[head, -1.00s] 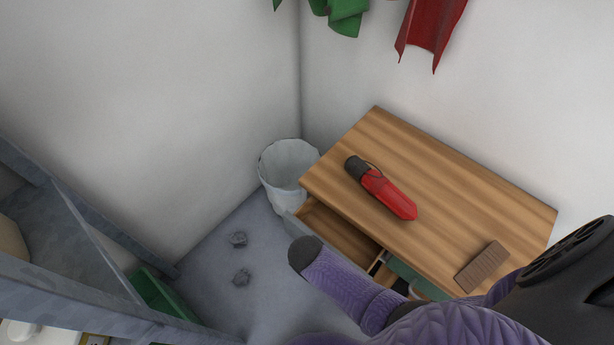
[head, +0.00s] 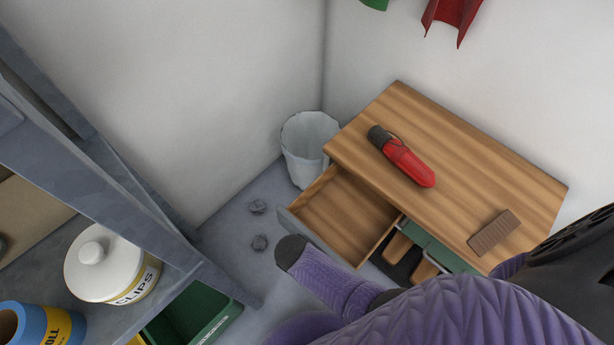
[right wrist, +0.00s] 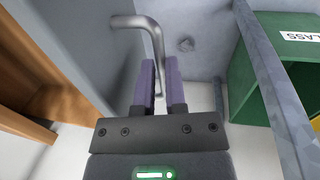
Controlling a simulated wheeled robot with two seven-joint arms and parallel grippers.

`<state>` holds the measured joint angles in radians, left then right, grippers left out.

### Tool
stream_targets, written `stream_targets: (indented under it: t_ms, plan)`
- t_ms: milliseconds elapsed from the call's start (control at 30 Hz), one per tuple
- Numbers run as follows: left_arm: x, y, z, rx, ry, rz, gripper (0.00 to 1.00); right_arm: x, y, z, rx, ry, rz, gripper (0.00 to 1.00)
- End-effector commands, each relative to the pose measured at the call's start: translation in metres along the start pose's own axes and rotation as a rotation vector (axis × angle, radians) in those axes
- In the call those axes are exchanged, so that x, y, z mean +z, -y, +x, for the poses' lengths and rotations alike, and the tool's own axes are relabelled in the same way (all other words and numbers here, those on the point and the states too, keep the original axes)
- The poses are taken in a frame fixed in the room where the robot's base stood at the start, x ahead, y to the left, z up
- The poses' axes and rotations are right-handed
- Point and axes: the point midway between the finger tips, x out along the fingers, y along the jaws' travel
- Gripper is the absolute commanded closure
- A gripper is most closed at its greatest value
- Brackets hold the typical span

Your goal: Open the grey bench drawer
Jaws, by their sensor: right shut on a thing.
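The grey bench drawer (head: 345,214) stands well out from under the wooden bench top (head: 480,150). Its grey front panel (head: 303,229) faces lower left and its wooden inside looks empty. In the right wrist view the grey front (right wrist: 70,40) is at the left, with a bent metal bar handle (right wrist: 135,21) on it. My right gripper (right wrist: 161,75) is shut on the handle, its purple fingers on either side of the bar. In the head view my right arm hides the handle and fingertips. My left gripper is in neither view.
A red and black bottle-like object (head: 405,162) and a brown block (head: 494,232) lie on the bench. A white bin (head: 304,160) stands beside it. A grey shelf unit (head: 120,190) with a white jar (head: 103,268) is at left, near a green crate (head: 215,325).

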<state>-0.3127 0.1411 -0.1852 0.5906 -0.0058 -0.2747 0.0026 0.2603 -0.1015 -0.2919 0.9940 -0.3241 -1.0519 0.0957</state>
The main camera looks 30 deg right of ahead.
Motion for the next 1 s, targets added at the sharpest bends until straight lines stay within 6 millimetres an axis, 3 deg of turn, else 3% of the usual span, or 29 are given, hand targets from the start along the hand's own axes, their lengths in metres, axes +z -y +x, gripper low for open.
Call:
stream_targets:
  t_ms: [67, 100, 233, 500, 633, 1000]
  plan:
    - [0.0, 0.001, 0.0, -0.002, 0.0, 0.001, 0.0, 0.002, 0.006, 0.0, -0.015, 0.004, 0.0, 1.0]
    - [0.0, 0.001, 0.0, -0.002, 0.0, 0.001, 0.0, 0.002, 0.006, 0.0, -0.015, 0.004, 0.0, 0.79]
    - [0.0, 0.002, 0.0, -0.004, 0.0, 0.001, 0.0, 0.001, 0.006, 0.0, -0.013, 0.003, -0.001, 0.52]
    - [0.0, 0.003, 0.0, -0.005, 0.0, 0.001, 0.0, 0.001, 0.004, -0.001, -0.009, 0.001, 0.0, 0.5]
    - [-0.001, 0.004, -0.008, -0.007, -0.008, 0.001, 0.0, 0.0, 0.003, -0.011, -0.008, -0.002, 0.0, 0.5]
    - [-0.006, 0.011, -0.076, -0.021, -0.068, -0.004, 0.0, -0.001, 0.002, -0.099, -0.009, -0.005, 0.0, 0.5]
